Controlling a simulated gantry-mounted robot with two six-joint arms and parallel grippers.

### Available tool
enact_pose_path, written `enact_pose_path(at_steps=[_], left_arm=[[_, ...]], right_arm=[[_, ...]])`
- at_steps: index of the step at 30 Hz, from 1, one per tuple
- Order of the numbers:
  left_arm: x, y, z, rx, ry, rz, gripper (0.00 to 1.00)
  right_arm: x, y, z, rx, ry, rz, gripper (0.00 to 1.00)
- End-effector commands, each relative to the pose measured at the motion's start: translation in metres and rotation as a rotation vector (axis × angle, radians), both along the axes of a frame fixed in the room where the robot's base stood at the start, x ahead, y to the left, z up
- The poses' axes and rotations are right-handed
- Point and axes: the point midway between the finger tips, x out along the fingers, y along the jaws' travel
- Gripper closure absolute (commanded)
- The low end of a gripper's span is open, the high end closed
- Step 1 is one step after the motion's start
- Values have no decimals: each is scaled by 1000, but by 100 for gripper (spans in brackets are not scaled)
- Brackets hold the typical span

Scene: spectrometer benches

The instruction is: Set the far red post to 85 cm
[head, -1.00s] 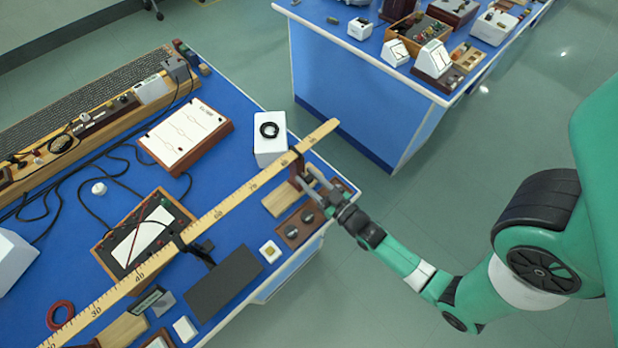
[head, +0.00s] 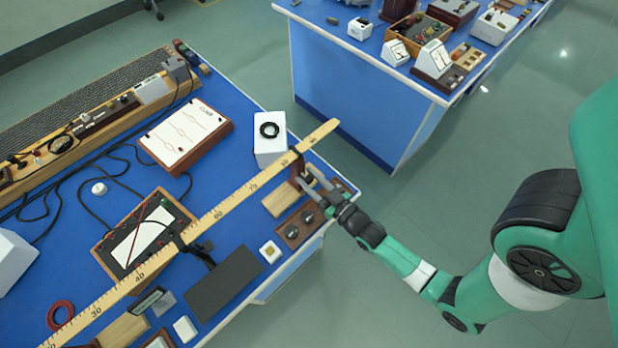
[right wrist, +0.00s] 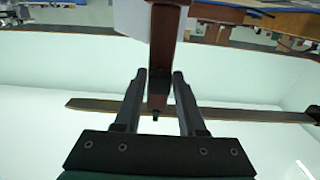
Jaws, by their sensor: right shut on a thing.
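The long wooden rule (head: 235,201) runs diagonally over the blue bench, with its high-number end at the upper right. The far red post (head: 295,172) is a dark red-brown upright by that end, close to the 80 mark; I cannot read its exact mark. My right gripper (head: 312,178) reaches in from the right and is shut on the post. My left gripper is out of view.
A white box (head: 269,148) with a black ring stands behind the post. A wooden block (head: 278,203) and a brown board with dark knobs (head: 300,226) lie close by. A dark stand (head: 197,254) and a meter (head: 140,238) are farther left. Open floor lies right of the bench.

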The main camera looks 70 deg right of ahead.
Motion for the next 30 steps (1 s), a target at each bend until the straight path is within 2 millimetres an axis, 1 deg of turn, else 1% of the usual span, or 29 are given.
enact_pose_path(at_steps=[23,24,27,30], left_arm=[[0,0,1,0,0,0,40],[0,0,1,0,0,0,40],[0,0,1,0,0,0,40],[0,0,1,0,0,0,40]], right_arm=[[0,0,0,0,0,0,100],[0,0,0,0,-1,0,57],[0,0,0,0,0,0,40],[0,0,0,0,0,0,40]])
